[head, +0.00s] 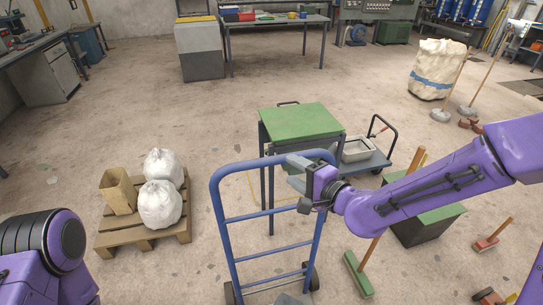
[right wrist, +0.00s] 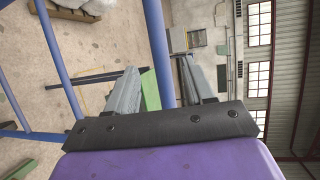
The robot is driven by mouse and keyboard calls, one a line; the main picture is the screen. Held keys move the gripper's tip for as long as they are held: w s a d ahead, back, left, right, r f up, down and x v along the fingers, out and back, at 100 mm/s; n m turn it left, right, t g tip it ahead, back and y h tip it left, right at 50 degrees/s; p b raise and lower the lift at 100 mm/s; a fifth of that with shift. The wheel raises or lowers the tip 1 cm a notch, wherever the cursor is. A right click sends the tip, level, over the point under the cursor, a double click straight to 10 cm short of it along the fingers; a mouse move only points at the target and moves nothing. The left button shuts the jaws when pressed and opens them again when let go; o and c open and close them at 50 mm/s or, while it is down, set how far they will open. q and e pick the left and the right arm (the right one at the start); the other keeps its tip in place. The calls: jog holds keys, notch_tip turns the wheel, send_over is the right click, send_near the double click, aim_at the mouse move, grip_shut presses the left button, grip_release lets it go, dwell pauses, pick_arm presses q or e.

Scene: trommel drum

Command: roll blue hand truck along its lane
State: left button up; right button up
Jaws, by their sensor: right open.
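The blue hand truck (head: 222,232) stands upright in the lower middle of the head view, its wheels on the concrete floor. My right gripper (head: 292,174) is at the right upper part of its frame, near the top bend. The jaws are open. In the right wrist view, a blue tube of the truck (right wrist: 157,45) shows between the two grey fingers (right wrist: 160,88); I cannot tell whether they touch it. My left arm shows at the lower left, but its gripper is out of view. No lane marking shows clearly.
A green-topped table (head: 300,125) stands just behind the truck, with a grey cart (head: 377,162) to its right. A pallet (head: 112,243) with white sacks stands at left. A dark green-topped box (head: 425,228) and a green broom (head: 357,276) are at right. Floor between pallet and truck is clear.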

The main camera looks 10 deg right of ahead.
aim_at(272, 158)
jog(key=p+x, duration=0.1)
jog(key=x, duration=0.8)
jog(key=shift+w+a+f, duration=0.15)
jog(key=shift+w+a, duration=0.05)
jog(key=shift+w, duration=0.15)
grip_shut()
